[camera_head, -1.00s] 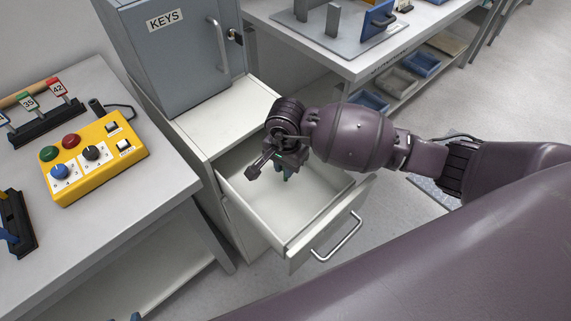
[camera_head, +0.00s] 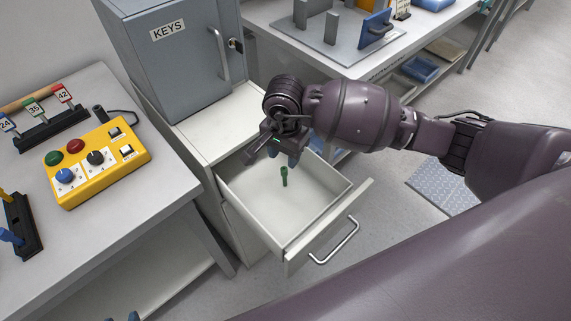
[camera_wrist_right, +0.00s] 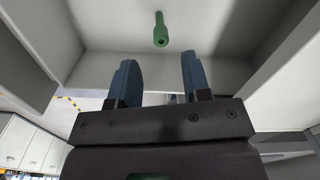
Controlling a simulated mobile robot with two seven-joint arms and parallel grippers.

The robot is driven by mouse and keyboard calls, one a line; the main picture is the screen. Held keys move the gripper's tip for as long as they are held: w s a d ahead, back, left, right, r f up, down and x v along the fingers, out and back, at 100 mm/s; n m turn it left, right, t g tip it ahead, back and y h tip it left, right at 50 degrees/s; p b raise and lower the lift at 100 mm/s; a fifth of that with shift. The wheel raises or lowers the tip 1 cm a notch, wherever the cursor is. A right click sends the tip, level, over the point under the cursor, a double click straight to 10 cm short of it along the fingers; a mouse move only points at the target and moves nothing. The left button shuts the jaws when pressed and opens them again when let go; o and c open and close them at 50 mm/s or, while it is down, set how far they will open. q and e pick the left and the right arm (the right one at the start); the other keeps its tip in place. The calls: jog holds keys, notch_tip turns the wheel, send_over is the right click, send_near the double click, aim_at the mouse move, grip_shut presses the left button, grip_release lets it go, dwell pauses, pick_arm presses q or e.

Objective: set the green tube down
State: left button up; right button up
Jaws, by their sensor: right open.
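The green tube (camera_head: 284,176) lies on the floor of the open white drawer (camera_head: 310,205). It also shows in the right wrist view (camera_wrist_right: 160,30), beyond the fingertips and apart from them. My right gripper (camera_head: 282,160) hangs over the drawer just above and behind the tube. In the right wrist view its two blue fingers (camera_wrist_right: 157,75) are spread with nothing between them. My left gripper does not show clearly in any view.
A grey KEYS cabinet (camera_head: 175,55) stands on the drawer unit. A yellow control box (camera_head: 97,163) with buttons and knobs is on the left table. A workbench (camera_head: 350,65) stands at the back right. The drawer's handle (camera_head: 335,242) faces front right.

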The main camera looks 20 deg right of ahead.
aim_at(285, 170)
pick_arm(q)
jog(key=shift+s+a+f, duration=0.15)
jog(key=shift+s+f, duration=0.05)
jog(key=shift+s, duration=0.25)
pick_arm(e)
notch_tip(285, 170, up, 5)
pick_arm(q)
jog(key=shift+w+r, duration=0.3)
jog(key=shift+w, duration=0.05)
pick_arm(e)
jog(key=shift+s, duration=0.15)
